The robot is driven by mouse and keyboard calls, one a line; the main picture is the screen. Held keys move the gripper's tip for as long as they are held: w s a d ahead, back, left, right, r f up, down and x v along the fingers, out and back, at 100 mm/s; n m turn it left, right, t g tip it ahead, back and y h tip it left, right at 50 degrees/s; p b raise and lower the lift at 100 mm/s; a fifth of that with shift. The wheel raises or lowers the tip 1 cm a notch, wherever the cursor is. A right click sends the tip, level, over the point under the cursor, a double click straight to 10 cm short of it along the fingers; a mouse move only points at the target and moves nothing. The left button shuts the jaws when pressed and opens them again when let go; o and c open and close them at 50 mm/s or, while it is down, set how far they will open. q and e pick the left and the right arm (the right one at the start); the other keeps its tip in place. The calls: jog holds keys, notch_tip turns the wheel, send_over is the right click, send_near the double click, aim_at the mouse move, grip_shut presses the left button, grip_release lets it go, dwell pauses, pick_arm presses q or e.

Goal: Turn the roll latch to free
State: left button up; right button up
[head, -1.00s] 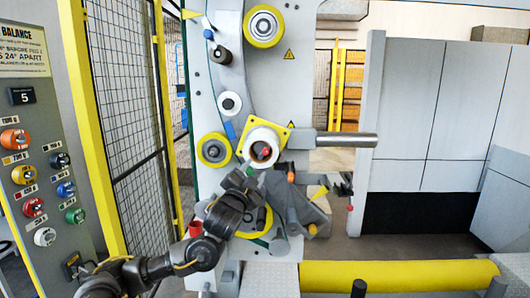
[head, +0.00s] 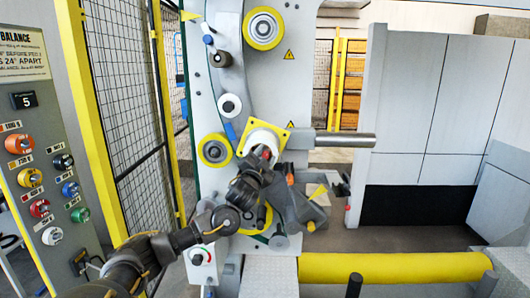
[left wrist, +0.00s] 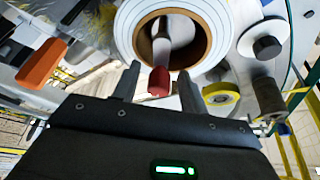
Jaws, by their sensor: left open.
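The roll latch shows in the left wrist view as a grey lever with a red tip (left wrist: 159,82). It stands in front of the brown core of a white roll (left wrist: 208,22). My left gripper (left wrist: 157,88) is open, with one finger on each side of the red tip; I cannot tell whether either finger touches it. In the head view my left gripper (head: 257,168) is in front of the white roll (head: 263,137) on its yellow square plate. It hides most of the latch there, with a bit of red showing. My right gripper is not in view.
An orange handle (left wrist: 42,64) is left of the gripper in the left wrist view. A grey bar (head: 345,140) sticks out right of the roll. A control panel with coloured knobs (head: 40,150) stands at left, and a yellow roller (head: 395,267) lies low at right.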

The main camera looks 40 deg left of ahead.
pick_arm(q)
jog(key=shift+w, duration=0.1)
grip_shut()
jog(key=shift+n+b, duration=0.3)
jog(key=shift+b, duration=0.05)
dwell(0.5)
jog(key=shift+a+f+n+y+b, duration=0.15)
jog(key=shift+n+y+b, duration=0.25)
jog(key=shift+n+b, duration=0.45)
jog(key=shift+s+a+n+y+b, duration=0.15)
jog(key=shift+s+n+y+b, duration=0.1)
jog(key=shift+n+y+b, duration=0.6)
jog(key=shift+s+a+r+n+g+y+b, duration=0.15)
jog(key=shift+n+y+b, duration=0.25)
jog(key=shift+n, duration=0.55)
jog(key=shift+s+a+r+n+g+y+b, duration=0.1)
jog(key=shift+n+g+y+b, duration=0.2)
jog(key=shift+n, duration=0.6)
jog(key=shift+s+a+r+n+g+y+b, duration=0.15)
jog(key=shift+n+y+b, duration=0.25)
jog(key=shift+n, duration=0.55)
